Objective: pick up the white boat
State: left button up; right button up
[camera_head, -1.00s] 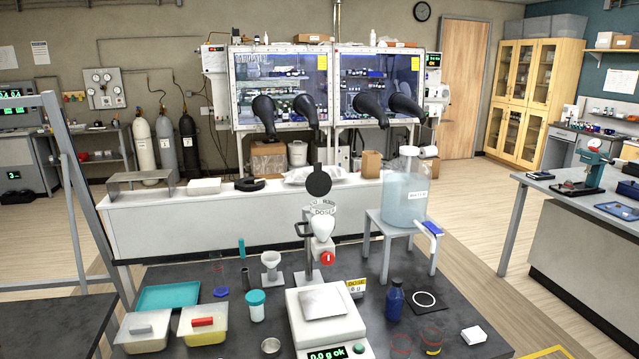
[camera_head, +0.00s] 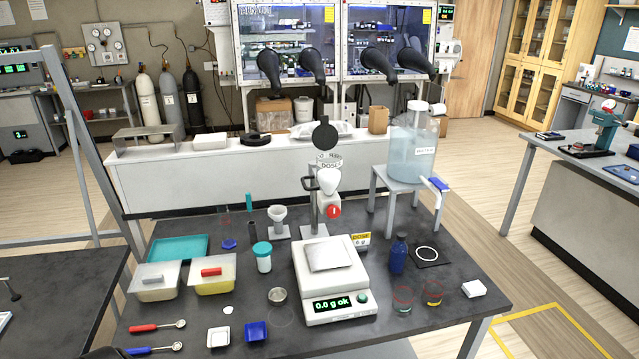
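The white boat (camera_head: 219,337) is a small, shallow, square white dish. It lies flat and looks empty near the front edge of the dark table (camera_head: 420,318), in the lower left of the head view. A blue boat (camera_head: 256,332) of similar shape lies just to its right, with a small gap between them. Neither of my grippers can be made out in this view. A dark shape cut off by the bottom edge at the lower left is too partial to identify.
Red and blue-handled spoons (camera_head: 157,327) lie left of the boat. A small white piece (camera_head: 227,309) and a round metal dish (camera_head: 277,295) lie behind it. A balance (camera_head: 328,280) reading 0.0 g stands to the right. Lidded tubs (camera_head: 212,273) stand behind.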

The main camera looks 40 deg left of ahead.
aim_at(217, 337)
jog(key=u, duration=1.5)
